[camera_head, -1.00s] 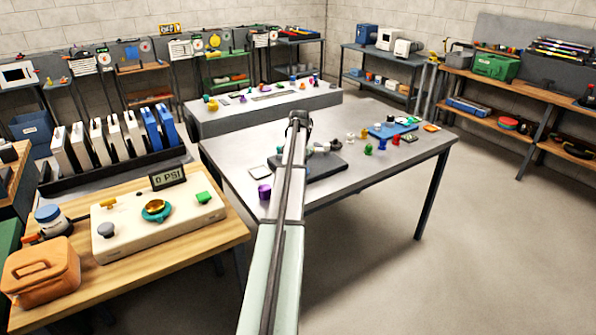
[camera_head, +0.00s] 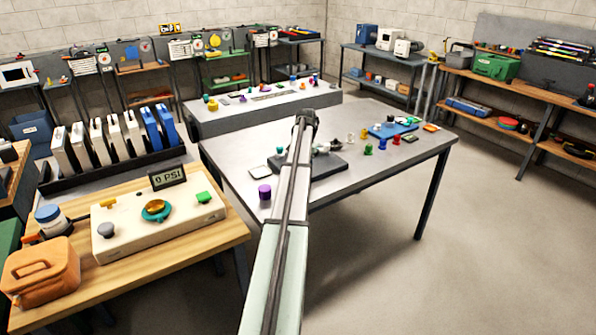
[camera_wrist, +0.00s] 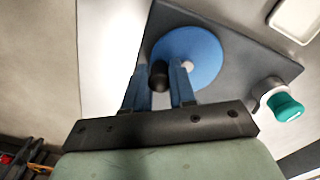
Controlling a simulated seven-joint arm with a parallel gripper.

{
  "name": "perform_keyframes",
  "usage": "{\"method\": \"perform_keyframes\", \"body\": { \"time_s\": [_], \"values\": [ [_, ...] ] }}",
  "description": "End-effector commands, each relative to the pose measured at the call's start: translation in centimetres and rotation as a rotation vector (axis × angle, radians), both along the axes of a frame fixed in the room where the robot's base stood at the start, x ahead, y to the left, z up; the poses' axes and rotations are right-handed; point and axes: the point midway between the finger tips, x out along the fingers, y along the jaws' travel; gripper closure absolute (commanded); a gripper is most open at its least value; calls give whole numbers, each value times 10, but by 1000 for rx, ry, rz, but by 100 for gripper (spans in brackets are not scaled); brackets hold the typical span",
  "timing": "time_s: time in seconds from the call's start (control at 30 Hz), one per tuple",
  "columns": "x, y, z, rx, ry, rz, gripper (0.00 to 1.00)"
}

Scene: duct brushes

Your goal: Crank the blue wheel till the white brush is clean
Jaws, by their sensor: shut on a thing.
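The blue wheel (camera_wrist: 190,48) shows in the wrist view as a round disc on a dark grey base, with a pale hub near its lower right. My gripper (camera_wrist: 159,74) is at the wheel's lower left edge, its two blue fingers shut on the dark crank knob (camera_wrist: 158,78). In the head view, the dark base (camera_head: 328,168) stands on the grey table, partly hidden behind my arm; the wheel and fingers are hidden there. I cannot make out the white brush for sure in either view.
A teal-capped part (camera_wrist: 286,107) sticks out at the base's edge. A purple cylinder (camera_head: 265,191) and a small pale tray (camera_head: 259,173) lie left of the base. Several coloured small items and a blue tray (camera_head: 392,130) are to its right.

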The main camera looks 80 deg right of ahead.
Motion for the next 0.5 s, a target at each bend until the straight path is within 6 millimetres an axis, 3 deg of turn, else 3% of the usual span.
{"method": "perform_keyframes", "body": {
  "time_s": [0.5],
  "values": [
    [-5, -12, 2, -2, 4, -2, 92]
  ]
}}
